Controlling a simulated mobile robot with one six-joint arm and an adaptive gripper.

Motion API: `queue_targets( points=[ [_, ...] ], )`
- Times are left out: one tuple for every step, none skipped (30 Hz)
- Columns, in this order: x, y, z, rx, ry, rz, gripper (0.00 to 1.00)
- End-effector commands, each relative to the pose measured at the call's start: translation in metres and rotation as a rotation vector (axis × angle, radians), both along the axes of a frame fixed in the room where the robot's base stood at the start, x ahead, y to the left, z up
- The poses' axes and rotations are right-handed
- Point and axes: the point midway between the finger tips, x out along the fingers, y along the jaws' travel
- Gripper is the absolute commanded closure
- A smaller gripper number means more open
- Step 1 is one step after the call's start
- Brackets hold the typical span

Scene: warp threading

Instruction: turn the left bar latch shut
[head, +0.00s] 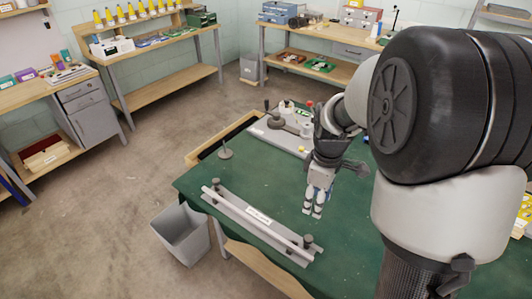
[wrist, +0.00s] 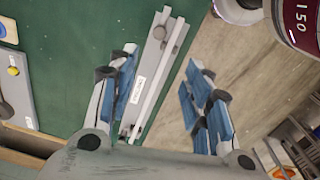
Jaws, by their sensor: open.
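A long pale metal bar fixture (head: 240,208) with a white label lies along the near edge of the green table. A dark round knob, the left bar latch (head: 215,184), stands at its left end, and a similar latch (head: 307,240) stands at its right end. The exact turn of the left latch is too small to tell. My gripper (head: 313,212) is open and empty, pointing down above the table, behind and to the right of the bar. In the wrist view the bar (wrist: 150,75) shows between the spread blue-padded fingers (wrist: 162,65).
A metal plate with a dark crank-like part (head: 282,124) lies at the table's back. A small pedestal (head: 225,151) stands near the left edge. A grey bin (head: 183,235) is on the floor beside the table. Green surface around the bar is mostly clear.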

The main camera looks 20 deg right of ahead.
Motion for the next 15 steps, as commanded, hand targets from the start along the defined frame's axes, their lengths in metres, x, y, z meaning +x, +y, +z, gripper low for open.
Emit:
queue_targets(
  points=[
    [0.003, -0.006, -0.009, 0.004, 0.017, 0.022, 0.55],
    [0.005, -0.008, -0.012, 0.005, 0.021, 0.035, 0.55],
    [0.006, -0.010, -0.016, 0.006, 0.025, 0.049, 0.55],
    [0.007, -0.011, -0.018, 0.007, 0.027, 0.057, 0.55],
    [0.008, -0.012, -0.020, 0.007, 0.030, 0.062, 0.55],
    [0.008, -0.013, -0.024, 0.009, 0.031, 0.066, 0.55],
    [0.008, -0.013, -0.026, 0.008, 0.031, 0.069, 0.55],
    [0.008, -0.013, -0.029, 0.008, 0.031, 0.070, 0.55],
    [0.008, -0.013, -0.033, 0.008, 0.031, 0.070, 0.55],
    [0.008, -0.013, -0.037, 0.008, 0.033, 0.069, 0.55],
    [0.008, -0.012, -0.042, 0.009, 0.033, 0.069, 0.55],
    [0.007, -0.012, -0.050, 0.009, 0.033, 0.069, 0.55],
    [0.007, -0.012, -0.056, 0.009, 0.035, 0.068, 0.55],
    [0.007, -0.012, -0.063, 0.009, 0.035, 0.068, 0.55],
    [0.007, -0.012, -0.072, 0.009, 0.035, 0.068, 0.55]
  ],
)
